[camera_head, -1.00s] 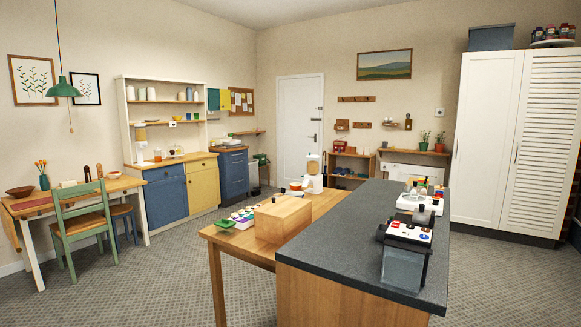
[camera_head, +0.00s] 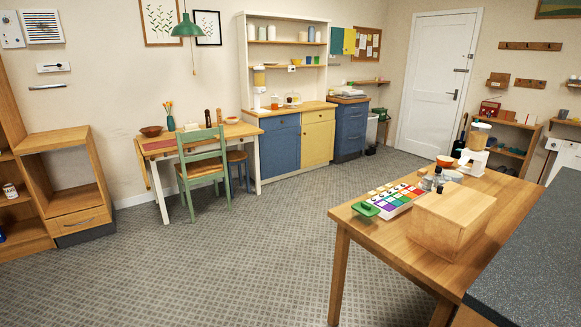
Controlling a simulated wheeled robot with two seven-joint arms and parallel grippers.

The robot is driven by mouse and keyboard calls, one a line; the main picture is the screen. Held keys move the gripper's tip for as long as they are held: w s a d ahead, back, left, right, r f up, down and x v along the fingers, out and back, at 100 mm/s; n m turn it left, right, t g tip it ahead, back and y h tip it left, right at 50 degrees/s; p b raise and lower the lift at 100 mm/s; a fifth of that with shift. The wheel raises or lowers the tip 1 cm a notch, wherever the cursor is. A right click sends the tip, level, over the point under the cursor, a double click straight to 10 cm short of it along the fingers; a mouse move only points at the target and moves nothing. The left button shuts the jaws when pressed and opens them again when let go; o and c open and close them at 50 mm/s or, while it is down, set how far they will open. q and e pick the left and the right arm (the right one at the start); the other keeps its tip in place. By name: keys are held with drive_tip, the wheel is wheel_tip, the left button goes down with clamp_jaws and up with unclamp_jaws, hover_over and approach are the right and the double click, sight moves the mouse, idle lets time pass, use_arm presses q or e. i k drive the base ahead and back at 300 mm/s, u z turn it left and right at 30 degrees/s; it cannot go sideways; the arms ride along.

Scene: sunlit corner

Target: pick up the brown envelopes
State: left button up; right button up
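I cannot make out any brown envelopes in this view. Neither of my grippers shows in the head view. Beside the box lies a white tray of colourful squares (camera_head: 392,198) and a small green item (camera_head: 365,209).
A dark grey counter (camera_head: 530,265) fills the lower right corner. A green chair (camera_head: 203,160) stands at a small table (camera_head: 160,152) by the back wall. A wooden shelf unit (camera_head: 75,200) is at the left. The carpeted floor (camera_head: 225,255) between is clear.

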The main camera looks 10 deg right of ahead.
sight(503, 114)
drive_tip(key=i, duration=4.75)
drive_tip(key=z, duration=2.2)
drive_tip(key=i, duration=8.2)
